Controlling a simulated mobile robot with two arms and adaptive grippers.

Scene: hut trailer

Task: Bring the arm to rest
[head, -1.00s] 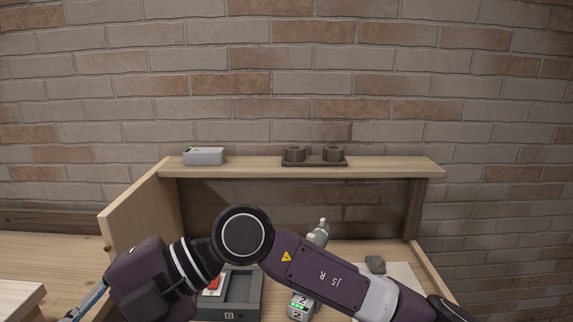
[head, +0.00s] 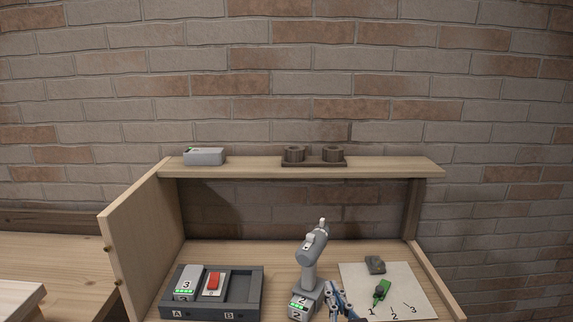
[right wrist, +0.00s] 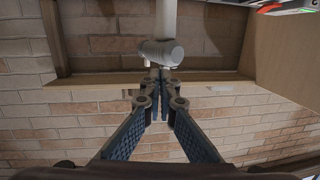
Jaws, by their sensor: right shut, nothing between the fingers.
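My right gripper (head: 337,291) shows at the bottom of the head view, just right of the grey drill (head: 311,262). In the right wrist view its fingers (right wrist: 160,77) meet at the tips, shut and empty. The rest of my right arm is out of the head view. My left gripper is not in view. The drill stands upright on a battery marked 2 (head: 299,305). A pale grey cylinder (right wrist: 160,52) shows just beyond the fingertips in the right wrist view; I cannot tell what it is.
A dark tray (head: 240,290) marked A and B holds a battery marked 3 (head: 187,284) and a red-topped item (head: 213,282). A sheet (head: 407,281) carries a grey lump (head: 375,264) and a green item (head: 382,291). A shelf (head: 390,168) spans the back.

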